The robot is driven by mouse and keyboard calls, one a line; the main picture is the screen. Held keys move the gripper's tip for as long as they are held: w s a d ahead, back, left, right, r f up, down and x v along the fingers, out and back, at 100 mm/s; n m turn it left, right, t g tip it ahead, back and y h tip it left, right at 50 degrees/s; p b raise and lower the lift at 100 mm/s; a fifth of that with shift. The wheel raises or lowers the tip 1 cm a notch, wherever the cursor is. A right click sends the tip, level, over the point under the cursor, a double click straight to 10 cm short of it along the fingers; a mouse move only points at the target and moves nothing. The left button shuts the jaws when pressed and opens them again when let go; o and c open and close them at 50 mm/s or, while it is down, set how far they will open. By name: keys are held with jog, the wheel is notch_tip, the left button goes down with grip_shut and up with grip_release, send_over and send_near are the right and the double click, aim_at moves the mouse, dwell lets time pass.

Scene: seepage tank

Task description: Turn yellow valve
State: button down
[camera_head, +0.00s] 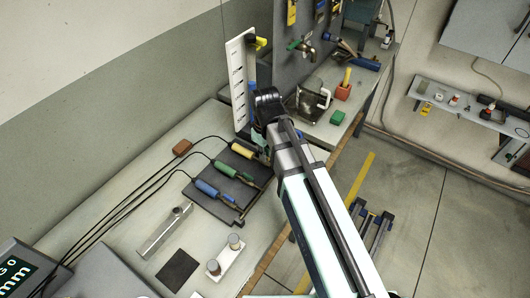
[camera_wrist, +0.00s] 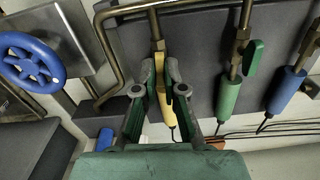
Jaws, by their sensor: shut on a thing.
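The yellow valve (camera_wrist: 168,104) shows in the wrist view as a yellow sleeve on a brass pipe, beside a green one and a blue one. My gripper (camera_wrist: 160,72) has its two green-grey fingers closed around the pipe fitting at the top of the yellow sleeve. The gripped part, including any valve lever there, is mostly hidden between the fingertips. In the head view the yellow sleeve (camera_head: 242,150) lies at the upper end of the dark plate. My gripper is mostly hidden there behind my wrist.
The green sleeve (camera_wrist: 229,100) with its green lever (camera_wrist: 253,57) and the blue sleeve (camera_wrist: 285,90) are to the right in the wrist view. A blue handwheel (camera_wrist: 30,62) is at the left. A white gauge panel (camera_head: 238,80) stands behind my wrist. Black cables run across the bench.

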jog(key=m+p, duration=0.1)
jog(key=m, duration=0.7)
jog(key=shift+m+p, duration=0.4)
jog(key=m, duration=0.4)
jog(key=shift+p, duration=0.3)
jog(key=shift+m, duration=2.5)
jog(key=c, duration=1.3)
grip_release()
jog(key=shift+o, duration=0.2)
